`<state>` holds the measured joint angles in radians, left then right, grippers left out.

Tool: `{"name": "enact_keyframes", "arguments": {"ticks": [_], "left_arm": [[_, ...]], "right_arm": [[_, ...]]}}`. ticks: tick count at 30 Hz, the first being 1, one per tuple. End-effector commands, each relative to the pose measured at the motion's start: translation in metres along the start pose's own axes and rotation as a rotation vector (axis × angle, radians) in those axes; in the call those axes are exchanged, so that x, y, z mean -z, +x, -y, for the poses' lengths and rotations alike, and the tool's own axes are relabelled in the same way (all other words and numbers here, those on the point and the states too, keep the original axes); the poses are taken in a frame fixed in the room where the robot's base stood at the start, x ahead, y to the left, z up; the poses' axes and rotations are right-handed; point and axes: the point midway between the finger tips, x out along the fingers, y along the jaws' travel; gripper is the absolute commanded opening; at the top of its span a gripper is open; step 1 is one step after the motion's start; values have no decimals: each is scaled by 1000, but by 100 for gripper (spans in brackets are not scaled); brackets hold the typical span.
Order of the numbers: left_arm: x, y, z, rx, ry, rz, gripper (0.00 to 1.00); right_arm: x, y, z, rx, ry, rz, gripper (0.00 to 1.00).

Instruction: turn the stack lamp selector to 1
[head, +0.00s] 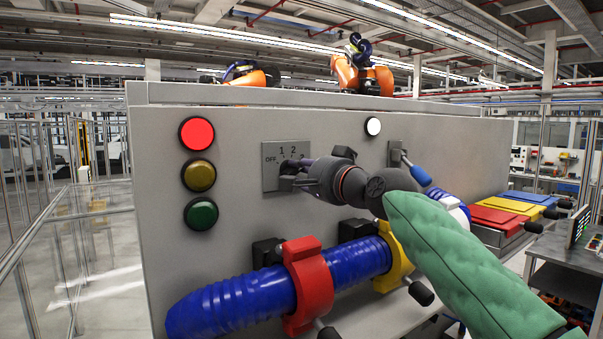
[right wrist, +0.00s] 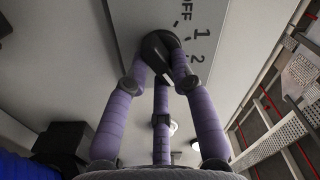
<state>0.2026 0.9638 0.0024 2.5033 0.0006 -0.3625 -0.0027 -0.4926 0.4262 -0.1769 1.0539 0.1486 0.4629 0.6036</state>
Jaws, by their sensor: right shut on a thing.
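The stack lamp selector is a black knob (right wrist: 158,48) on a grey plate (head: 270,153) marked OFF, 1 and 2. My right gripper (head: 293,172) reaches it from the right in the head view. In the right wrist view its purple fingers (right wrist: 163,72) are closed around the knob, which partly hides it. I cannot tell for certain which mark the knob points to. To the left of the plate are three stacked lamps: the red one (head: 196,134) looks bright, and the amber one (head: 199,176) and green one (head: 201,214) look dark. My left gripper is not in view.
Below the selector runs a thick blue hose (head: 228,300) held by a red clamp (head: 308,283) and a yellow clamp (head: 393,258). A white round button (head: 373,126) and a blue-handled lever (head: 416,173) sit to the right, close to my right arm.

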Motion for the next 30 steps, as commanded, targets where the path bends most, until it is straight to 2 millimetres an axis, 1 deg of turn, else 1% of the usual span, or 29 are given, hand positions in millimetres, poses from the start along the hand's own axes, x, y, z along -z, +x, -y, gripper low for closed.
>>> {"name": "enact_keyframes", "arguments": {"ticks": [5,11,30], "left_arm": [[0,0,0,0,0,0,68],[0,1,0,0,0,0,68],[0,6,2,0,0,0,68]], "right_arm": [[0,1,0,-1,-35,1,0],[0,1,0,-1,-143,2,0],[0,1,3,-1,-733,4,0]]}}
